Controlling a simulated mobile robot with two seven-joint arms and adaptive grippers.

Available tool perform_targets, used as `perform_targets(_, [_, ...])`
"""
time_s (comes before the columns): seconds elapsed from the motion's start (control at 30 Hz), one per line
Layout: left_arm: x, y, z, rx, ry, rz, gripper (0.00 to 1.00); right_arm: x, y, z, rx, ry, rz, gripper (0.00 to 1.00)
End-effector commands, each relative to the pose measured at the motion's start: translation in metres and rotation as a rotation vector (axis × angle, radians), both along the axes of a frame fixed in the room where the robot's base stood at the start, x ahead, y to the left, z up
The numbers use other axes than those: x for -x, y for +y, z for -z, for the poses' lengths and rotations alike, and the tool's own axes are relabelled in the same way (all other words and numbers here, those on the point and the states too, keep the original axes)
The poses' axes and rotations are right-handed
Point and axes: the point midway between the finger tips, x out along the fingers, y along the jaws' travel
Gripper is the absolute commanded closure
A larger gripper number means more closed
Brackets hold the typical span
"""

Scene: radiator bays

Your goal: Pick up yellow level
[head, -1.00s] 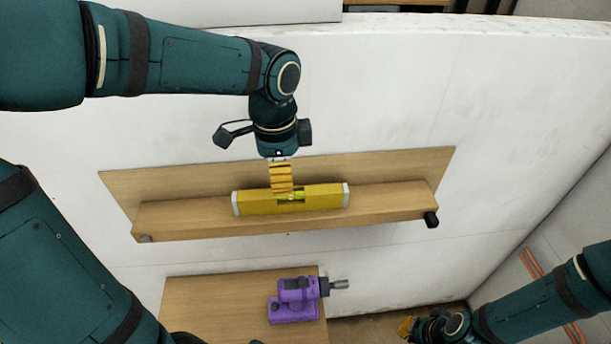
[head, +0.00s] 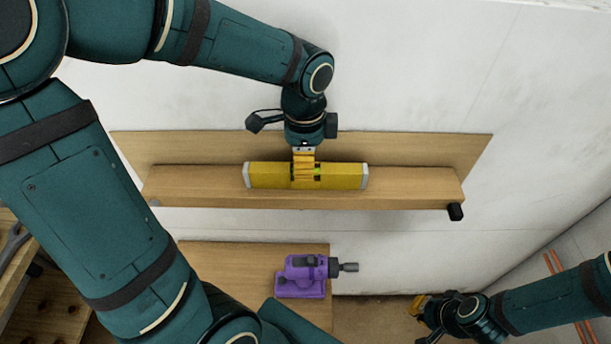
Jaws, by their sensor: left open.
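The yellow level (head: 270,176) lies lengthwise on the wooden wall shelf (head: 410,188), with light grey end caps and a greenish vial near its middle. My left gripper (head: 304,178) reaches down from above at the level's middle. Its yellow fingers overlap the level in the head view and hide part of it. The fingers are open; whether they touch the level I cannot tell. My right gripper (head: 420,306) is low at the right, away from the shelf, and small in view; its jaw state is unclear.
A black end piece (head: 455,211) sits at the shelf's right front corner. A wooden bench (head: 50,310) with a tool is at lower left. Orange pipes (head: 560,280) run at right.

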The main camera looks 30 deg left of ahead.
Motion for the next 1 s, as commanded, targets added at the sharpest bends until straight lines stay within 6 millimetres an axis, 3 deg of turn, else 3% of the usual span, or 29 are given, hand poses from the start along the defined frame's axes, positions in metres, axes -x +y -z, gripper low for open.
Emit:
perform_targets(0.3, [0.000,-0.002,0.044,0.000,0.004,0.000,0.52,0.004,0.001,0.013,-0.002,0.008,-0.006,1.00])
perform_targets(0.67, [0.000,-0.002,0.049,0.001,0.000,-0.001,0.53,0.004,0.001,0.013,-0.002,0.010,-0.008,1.00])
perform_targets(0.8, [0.000,-0.002,0.049,0.001,0.000,0.000,1.00,0.004,0.001,0.013,-0.002,0.010,-0.008,1.00])
perform_targets(1.0, [0.000,-0.002,0.050,0.001,0.002,0.000,1.00,0.004,0.001,0.013,-0.002,0.010,-0.007,1.00])
